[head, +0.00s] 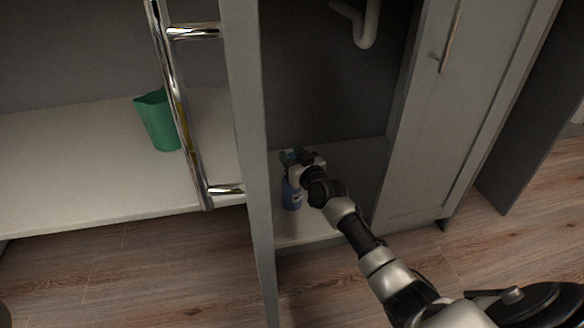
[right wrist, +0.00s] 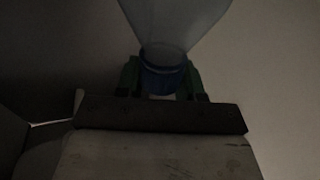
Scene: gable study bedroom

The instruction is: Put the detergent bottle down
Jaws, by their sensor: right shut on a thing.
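The detergent bottle (head: 292,194) is blue with a pale label, low inside the open cabinet under the sink pipe. It appears upright. My right gripper (head: 291,158) reaches into the cabinet and is shut on the upper part of the bottle. In the right wrist view the bottle (right wrist: 162,72) sits between my green fingertips (right wrist: 160,80), and that view is dark. The bottle's base is close to the cabinet floor (head: 370,156); I cannot tell whether it touches. My left gripper is not in view.
A grey cabinet panel (head: 250,150) stands just left of the bottle, with a chrome rail (head: 180,100) beside it. A green cup-like container (head: 158,120) stands on the pale shelf (head: 60,160) at left. A white drain pipe (head: 366,25) hangs above. Cabinet floor right of the bottle is clear.

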